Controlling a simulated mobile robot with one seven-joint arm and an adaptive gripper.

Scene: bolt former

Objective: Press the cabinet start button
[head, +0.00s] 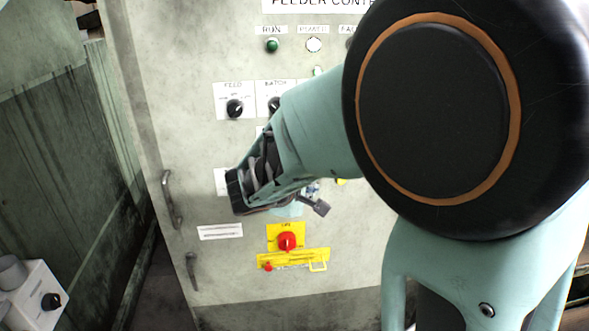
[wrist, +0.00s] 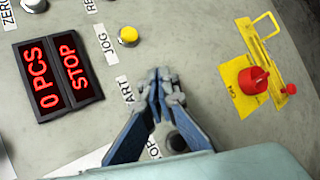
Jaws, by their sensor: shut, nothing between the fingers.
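The cabinet (head: 200,150) is a tall grey panel headed "FEEDER CONT…" in the head view. In the wrist view my gripper (wrist: 161,76) is shut and empty, its fingertips in front of the panel beside a label ending in "ART" (wrist: 126,91). The start button is hidden behind the fingers there, and I cannot tell whether they touch it. A yellow button (wrist: 128,36) by the "JOG" label is beyond the fingertips. A dark button (wrist: 176,143) by a label ending in "OP" shows between the fingers. In the head view my arm covers this part of the panel.
A red-lit display (wrist: 57,77) reads "0 PCS STOP". Door handles (head: 171,200) line the left edge. A grey box with a knob (head: 35,297) stands lower left.

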